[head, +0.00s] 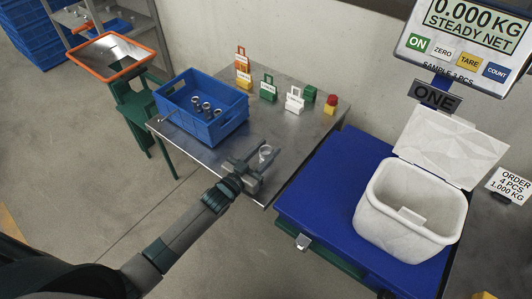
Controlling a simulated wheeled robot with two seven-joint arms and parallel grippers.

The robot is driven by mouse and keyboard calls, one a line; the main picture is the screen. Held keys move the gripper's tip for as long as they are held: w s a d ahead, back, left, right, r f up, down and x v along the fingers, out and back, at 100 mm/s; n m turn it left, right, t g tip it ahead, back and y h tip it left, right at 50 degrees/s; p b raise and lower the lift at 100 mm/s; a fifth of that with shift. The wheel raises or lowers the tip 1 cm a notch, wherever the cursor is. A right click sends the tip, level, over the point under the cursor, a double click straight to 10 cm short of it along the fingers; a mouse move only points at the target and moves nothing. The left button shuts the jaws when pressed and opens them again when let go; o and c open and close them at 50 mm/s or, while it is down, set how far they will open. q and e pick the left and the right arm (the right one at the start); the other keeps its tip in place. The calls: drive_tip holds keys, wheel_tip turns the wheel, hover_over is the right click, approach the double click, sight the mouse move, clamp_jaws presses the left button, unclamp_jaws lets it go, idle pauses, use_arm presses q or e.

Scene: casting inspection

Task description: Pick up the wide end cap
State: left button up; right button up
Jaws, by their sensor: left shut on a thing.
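My left gripper (254,169) is over the near edge of the metal table (190,148). It is shut on a small pale grey metal part with a round rim, the wide end cap (265,152), which shows at the fingertips. The fingers hide part of the cap, and I cannot tell whether it touches the table. Several other metal parts (205,107) stand in the blue crate (229,124) behind and to the left of the gripper. My right gripper is not in view.
Small coloured tags and blocks (268,88) stand at the table's back. An orange-rimmed tray (113,77) is at the left. At the right, an open white box (400,222) sits on a blue surface (318,200), below a scale display (470,35) reading 0.000 kg.

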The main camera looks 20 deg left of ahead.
sight(270, 150)
use_arm(q)
drive_tip(key=r, duration=0.2)
drive_tip(key=d+r, duration=0.1)
drive_tip(key=shift+d+r, duration=0.15)
drive_tip(key=shift+r, duration=0.25)
drive_tip(key=w+d+r, duration=0.1)
drive_tip(key=d+r, duration=0.5)
drive_tip(key=d, duration=0.4)
drive_tip(key=shift+w+d, duration=0.15)
drive_tip(key=shift+w, duration=0.1)
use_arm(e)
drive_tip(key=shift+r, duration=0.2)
use_arm(q)
drive_tip(key=shift+r, duration=0.1)
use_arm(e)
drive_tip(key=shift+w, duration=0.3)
